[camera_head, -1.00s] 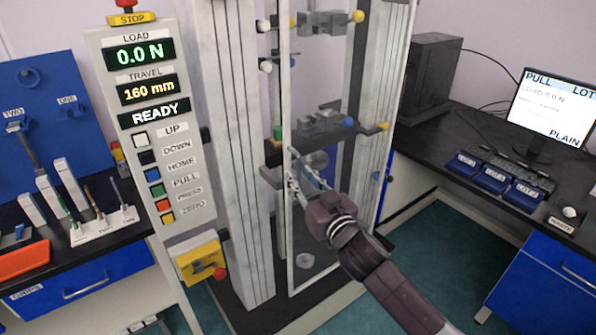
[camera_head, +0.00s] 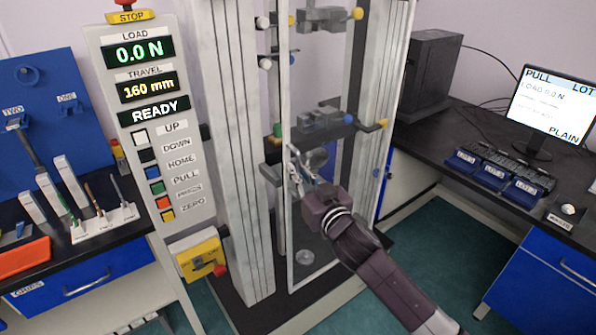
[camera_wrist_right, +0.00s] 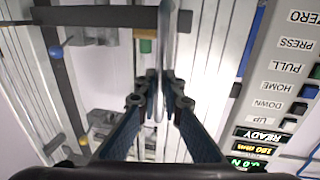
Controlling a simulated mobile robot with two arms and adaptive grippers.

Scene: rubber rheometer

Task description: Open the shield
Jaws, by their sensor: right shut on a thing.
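The shield (camera_head: 288,215) is a clear panel in a thin pale frame, standing upright in front of the test column. My right gripper (camera_head: 298,172) comes in from the lower right and is shut on the shield's left edge, at about mid height. In the right wrist view, the two fingertips (camera_wrist_right: 160,102) pinch the thin upright edge of the shield (camera_wrist_right: 168,40) from both sides. The grips and the dark crossbar (camera_head: 325,128) sit behind the panel. My left gripper is not in view.
The control panel (camera_head: 150,130) with its buttons stands close on the left, above a yellow box (camera_head: 196,256) with a red knob. A bench with grip tools (camera_head: 95,220) is farther left. A bench with blue bins (camera_head: 492,175) and a monitor (camera_head: 555,110) is at right.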

